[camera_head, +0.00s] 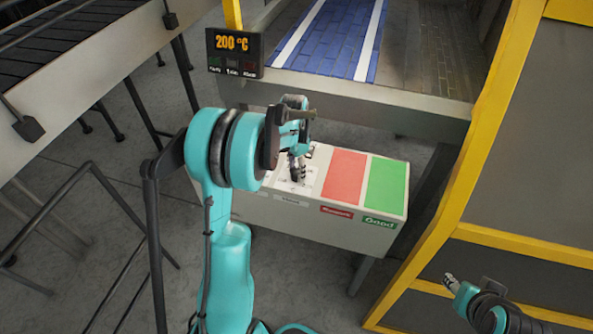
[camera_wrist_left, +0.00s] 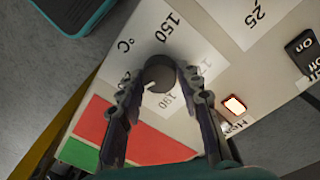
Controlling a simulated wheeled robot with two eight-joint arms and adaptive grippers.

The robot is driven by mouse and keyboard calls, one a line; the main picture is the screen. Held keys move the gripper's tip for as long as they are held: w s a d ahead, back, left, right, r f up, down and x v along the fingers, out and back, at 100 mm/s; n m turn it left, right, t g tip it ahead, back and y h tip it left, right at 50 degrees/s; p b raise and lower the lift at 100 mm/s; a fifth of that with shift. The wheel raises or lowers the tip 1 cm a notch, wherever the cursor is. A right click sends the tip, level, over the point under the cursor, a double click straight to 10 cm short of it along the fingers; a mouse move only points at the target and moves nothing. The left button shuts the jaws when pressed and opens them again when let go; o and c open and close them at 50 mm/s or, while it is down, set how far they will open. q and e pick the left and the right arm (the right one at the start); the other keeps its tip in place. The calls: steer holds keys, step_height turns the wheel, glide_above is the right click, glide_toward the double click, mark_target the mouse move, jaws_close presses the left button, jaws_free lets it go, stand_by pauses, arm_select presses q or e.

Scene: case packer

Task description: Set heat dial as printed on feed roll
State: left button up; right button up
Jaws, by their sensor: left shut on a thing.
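The heat dial (camera_wrist_left: 159,72) is a dark round knob on a white panel printed with 150, 190 and °C, with another number partly hidden. A small pale mark shows on the dial's lower-left side. My left gripper (camera_wrist_left: 160,84) has its fingers on either side of the dial and is shut on it. In the head view my left gripper (camera_head: 297,168) points down onto the control box (camera_head: 310,219), and the dial is hidden there. My right gripper (camera_head: 451,283) is at the lower right, away from the box; its jaw opening is unclear. I cannot make out a feed roll.
A display (camera_head: 234,49) reads 200 °C. The box top has a red field (camera_head: 345,176) and a green field (camera_head: 387,185). The wrist view shows a lit button (camera_wrist_left: 235,105) and an On/Off switch (camera_wrist_left: 304,52) near the dial. A yellow frame (camera_head: 462,160) stands at right.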

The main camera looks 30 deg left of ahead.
mark_target(296, 170)
arm_select(q)
steer(key=shift+m, duration=0.8)
steer(key=o, duration=1.2)
steer(key=shift+c, duration=0.2)
steer(key=shift+r, duration=0.1)
step_height(296, 170, up, 12)
steer(key=shift+w+a, duration=0.2)
steer(key=shift+a, duration=0.05)
